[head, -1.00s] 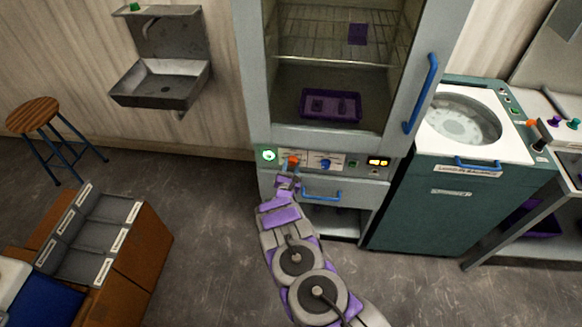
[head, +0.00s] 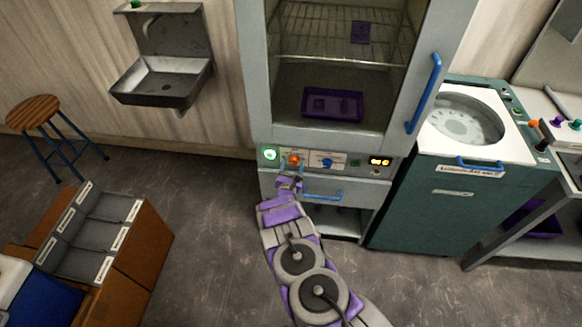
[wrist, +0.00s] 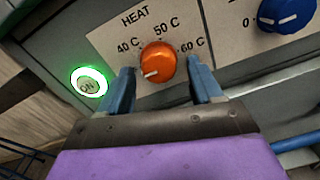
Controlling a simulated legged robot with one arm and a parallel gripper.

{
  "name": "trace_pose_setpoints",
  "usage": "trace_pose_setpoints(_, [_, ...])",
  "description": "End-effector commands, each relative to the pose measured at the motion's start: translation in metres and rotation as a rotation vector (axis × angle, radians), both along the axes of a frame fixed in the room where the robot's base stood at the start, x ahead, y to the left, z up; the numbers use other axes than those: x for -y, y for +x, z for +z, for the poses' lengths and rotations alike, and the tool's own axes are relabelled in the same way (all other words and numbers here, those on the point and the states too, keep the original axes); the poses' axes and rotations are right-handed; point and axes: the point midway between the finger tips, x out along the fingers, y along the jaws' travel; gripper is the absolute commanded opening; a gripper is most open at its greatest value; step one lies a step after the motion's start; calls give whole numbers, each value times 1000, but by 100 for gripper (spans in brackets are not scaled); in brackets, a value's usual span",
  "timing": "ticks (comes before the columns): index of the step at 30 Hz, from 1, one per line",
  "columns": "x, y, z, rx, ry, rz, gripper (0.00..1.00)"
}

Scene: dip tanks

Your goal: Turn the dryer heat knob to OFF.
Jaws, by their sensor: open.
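The dryer heat knob (head: 293,160) is orange and sits on the panel under the dryer's glass door. In the wrist view the knob (wrist: 158,62) carries a white mark pointing to the lower left, below the 40 C label. Labels for 40, 50 and 60 C arc over it; I can read no OFF label, and my left finger covers part of the panel there. My gripper (wrist: 160,76) is open, with one finger to each side of the knob and gaps between. In the head view my gripper (head: 290,183) is just below the knob.
A lit green ON button (wrist: 89,82) is left of the knob, and a blue knob (wrist: 286,12) is to its right. A blue drawer handle (head: 323,196) lies just below the panel. The teal machine (head: 430,205) stands to the right.

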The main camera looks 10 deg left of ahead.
Motion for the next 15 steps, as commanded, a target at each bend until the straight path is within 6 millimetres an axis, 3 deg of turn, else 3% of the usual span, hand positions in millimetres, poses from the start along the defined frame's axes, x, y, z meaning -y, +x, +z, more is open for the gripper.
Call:
trace_pose_setpoints(8, [-2,-28,1,-4,-2,0,65])
trace_pose_setpoints(15, [-6,-76,1,-2,-3,4,65])
